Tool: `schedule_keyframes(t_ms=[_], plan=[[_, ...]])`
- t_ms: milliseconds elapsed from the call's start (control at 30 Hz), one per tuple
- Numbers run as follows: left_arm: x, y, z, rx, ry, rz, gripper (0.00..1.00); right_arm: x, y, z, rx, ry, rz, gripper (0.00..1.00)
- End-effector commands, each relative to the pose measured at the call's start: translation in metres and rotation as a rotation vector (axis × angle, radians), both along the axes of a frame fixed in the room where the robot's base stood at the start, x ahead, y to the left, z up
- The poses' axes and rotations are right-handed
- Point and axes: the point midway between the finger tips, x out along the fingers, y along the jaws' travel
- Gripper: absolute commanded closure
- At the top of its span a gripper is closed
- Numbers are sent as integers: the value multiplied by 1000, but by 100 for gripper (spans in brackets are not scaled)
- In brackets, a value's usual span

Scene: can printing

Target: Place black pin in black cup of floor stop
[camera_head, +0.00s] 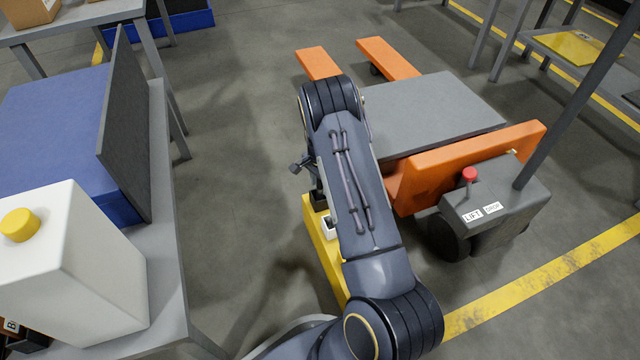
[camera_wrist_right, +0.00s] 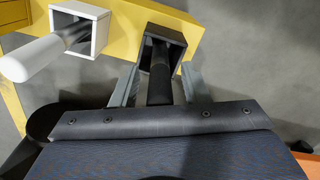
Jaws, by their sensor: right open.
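The yellow floor stop (camera_head: 319,247) stands on the floor, partly hidden behind my right arm. It carries a black cup (camera_head: 318,201) and a white cup (camera_head: 329,226). In the right wrist view, the black pin (camera_wrist_right: 160,82) has its far end inside the black cup (camera_wrist_right: 177,38). My right gripper (camera_wrist_right: 158,78) is open, with one finger on each side of the black pin and gaps showing between. A white pin (camera_wrist_right: 38,58) has its end in the white cup (camera_wrist_right: 98,31). My left gripper is not in view.
An orange and grey lift cart (camera_head: 430,115) stands close to the right of my arm. A table (camera_head: 168,230) at the left bears a blue box (camera_head: 50,110) and a white container (camera_head: 75,265) with a yellow cap. Floor between table and stop is clear.

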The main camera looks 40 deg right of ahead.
Motion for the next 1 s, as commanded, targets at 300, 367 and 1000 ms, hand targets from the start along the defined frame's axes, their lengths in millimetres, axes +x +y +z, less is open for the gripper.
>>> schedule_keyframes(t_ms=[300, 367, 1000], plan=[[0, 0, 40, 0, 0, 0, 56, 1, 0, 74, 0, -3, 0, 59], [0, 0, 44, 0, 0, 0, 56, 1, 0, 85, 0, -2, 0, 59], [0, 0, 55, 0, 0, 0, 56, -49, 64, 255, 162, -220, 282, 59]])
